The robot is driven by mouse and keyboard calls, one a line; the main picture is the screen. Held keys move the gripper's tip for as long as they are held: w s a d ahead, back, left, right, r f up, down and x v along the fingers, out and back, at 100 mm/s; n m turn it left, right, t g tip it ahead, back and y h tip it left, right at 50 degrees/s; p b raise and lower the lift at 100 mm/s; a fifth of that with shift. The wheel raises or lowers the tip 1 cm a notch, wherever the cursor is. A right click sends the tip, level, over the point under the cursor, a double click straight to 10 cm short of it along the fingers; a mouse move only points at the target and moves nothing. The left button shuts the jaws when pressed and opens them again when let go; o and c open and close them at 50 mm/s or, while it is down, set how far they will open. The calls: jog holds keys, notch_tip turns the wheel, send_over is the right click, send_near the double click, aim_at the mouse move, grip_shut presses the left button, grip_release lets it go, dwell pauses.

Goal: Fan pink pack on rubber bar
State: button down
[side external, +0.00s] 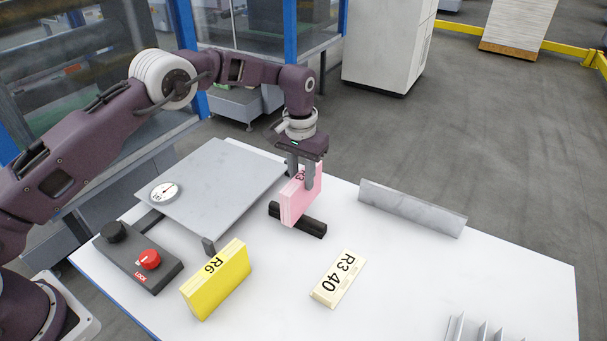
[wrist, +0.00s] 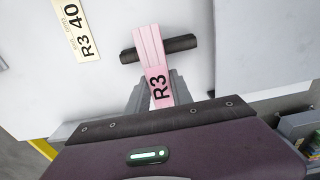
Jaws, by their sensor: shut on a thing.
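The pink pack (side external: 300,198), marked R3, stands upright between the fingers of my gripper (side external: 301,180), which is shut on it. The black rubber bar (side external: 312,226) lies on the white table directly below the pack. In the wrist view the pack (wrist: 150,48) crosses the middle of the bar (wrist: 183,44), with bar showing on both sides. My gripper (wrist: 156,93) holds the pack near its R3 label. The pack's lower edge is at the bar; I cannot tell whether it touches.
A yellow R6 pack (side external: 217,281) stands at the front, beside a control box (side external: 140,257) with a red knob. A cream R3 40 block (side external: 339,279) lies right of it. A grey plate (side external: 215,185) with a dial is left; a metal rail (side external: 412,208) and metal fins (side external: 480,330) are right.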

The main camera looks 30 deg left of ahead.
aim_at(289, 189)
jog(key=shift+s, duration=1.3)
jog(key=shift+s, duration=0.65)
jog(key=shift+s, duration=0.1)
jog(key=shift+s+f, duration=0.15)
jog(key=shift+s, duration=0.45)
jog(key=shift+w, duration=3.95)
jog(key=shift+r, duration=0.2)
